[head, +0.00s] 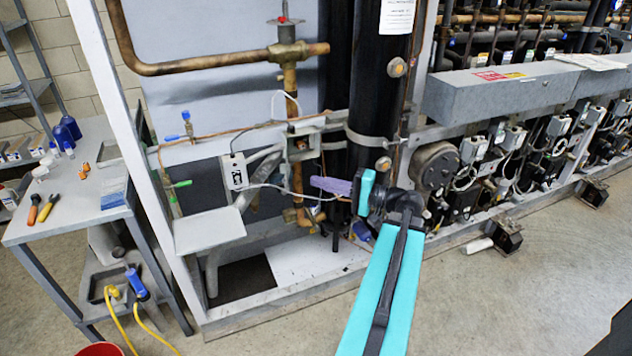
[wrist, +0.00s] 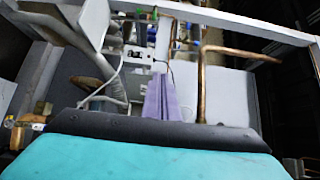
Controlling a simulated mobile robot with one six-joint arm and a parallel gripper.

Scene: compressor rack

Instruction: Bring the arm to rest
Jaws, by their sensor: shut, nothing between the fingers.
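My gripper (head: 318,183) shows in the head view as lilac fingers at the end of my teal and black arm. The fingers point left, in front of the lower pipework of the compressor rack. In the wrist view the lilac fingers (wrist: 160,82) are together, with nothing between them. A grey box with a cable (head: 234,172) is left of the fingertips in the head view. I cannot tell whether the fingers touch any pipe behind them.
A copper pipe (head: 290,90) and a black cylinder (head: 375,95) stand behind my gripper. A white frame post (head: 122,120) is to the left. A workbench (head: 85,205) with tools stands further left. Several compressors (head: 480,160) line the right. The floor (head: 520,290) at front right is mostly open.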

